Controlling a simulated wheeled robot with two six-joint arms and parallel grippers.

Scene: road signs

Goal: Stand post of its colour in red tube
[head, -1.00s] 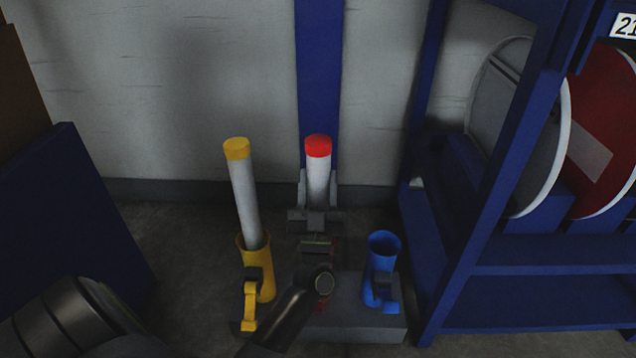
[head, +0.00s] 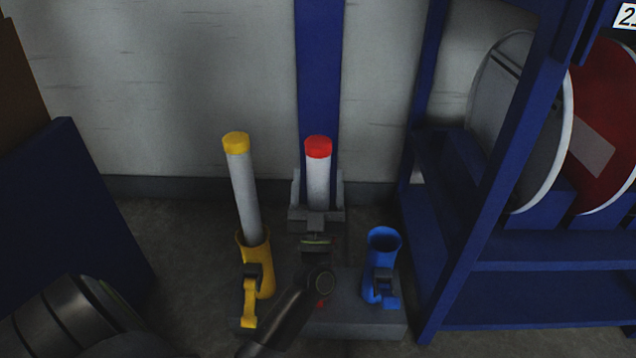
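A white post with a red cap (head: 318,170) stands upright at the middle of the head view. My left gripper (head: 318,190) is around its lower part, with one finger on each side and a visible gap to the post. My gripper and wrist hide the post's foot and most of the red tube (head: 321,303); only a little red shows below the wrist. I cannot see the post's lower end inside the tube. My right gripper is not in view.
A yellow-capped post (head: 245,195) leans slightly in the yellow tube (head: 266,285). The blue tube (head: 384,241) is empty on the right of the grey base (head: 350,325). A blue rack (head: 545,252) with round signs (head: 520,120) stands at right, a dark blue panel (head: 70,220) at left.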

